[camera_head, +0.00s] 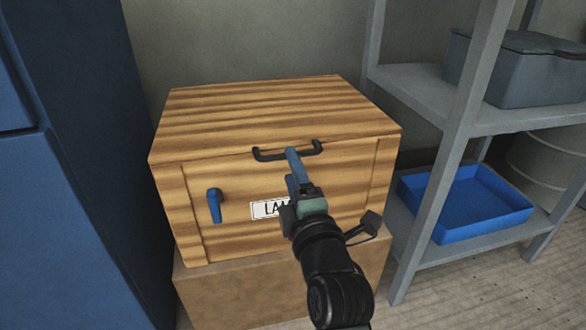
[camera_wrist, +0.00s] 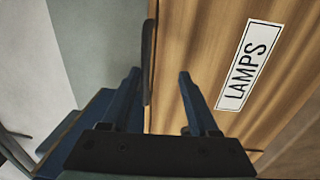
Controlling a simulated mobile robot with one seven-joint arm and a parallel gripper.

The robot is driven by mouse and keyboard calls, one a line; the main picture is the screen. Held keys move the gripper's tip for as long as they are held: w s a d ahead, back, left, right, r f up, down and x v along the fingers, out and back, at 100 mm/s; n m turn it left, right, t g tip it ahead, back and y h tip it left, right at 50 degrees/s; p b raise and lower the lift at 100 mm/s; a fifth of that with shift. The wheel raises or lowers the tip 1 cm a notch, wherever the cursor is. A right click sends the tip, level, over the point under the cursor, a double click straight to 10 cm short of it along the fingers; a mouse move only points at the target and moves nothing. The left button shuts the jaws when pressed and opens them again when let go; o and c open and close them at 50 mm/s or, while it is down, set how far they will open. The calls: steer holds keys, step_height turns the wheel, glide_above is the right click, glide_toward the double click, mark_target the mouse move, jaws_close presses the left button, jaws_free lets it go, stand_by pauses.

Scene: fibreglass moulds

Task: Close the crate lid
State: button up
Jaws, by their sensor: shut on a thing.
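The wooden crate (camera_head: 230,235) stands with its striped lid (camera_head: 270,105) lying across the top; I see no clear gap under its front edge. A dark bar handle (camera_head: 268,155) sits at the lid's front edge, and it also shows in the wrist view (camera_wrist: 148,60). My gripper (camera_head: 292,154) is at the middle of this handle, its blue fingers shut on it. The fingers also show in the wrist view (camera_wrist: 158,80). A LAMPS label (camera_wrist: 248,65) is on the crate front, partly hidden by my gripper in the head view.
A blue lever (camera_head: 214,205) is on the crate front at left. The crate rests on a brown block (camera_head: 215,295). A blue cabinet (camera_head: 70,200) stands close at left. A grey shelf (camera_head: 415,95) at right holds a blue tray (camera_head: 470,228) and a grey bin (camera_head: 525,75).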

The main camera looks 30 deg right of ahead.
steer(key=shift+f, duration=0.4)
steer(key=r+p+v, duration=0.1)
steer(key=p+v, duration=0.1)
steer(key=v, duration=1.1)
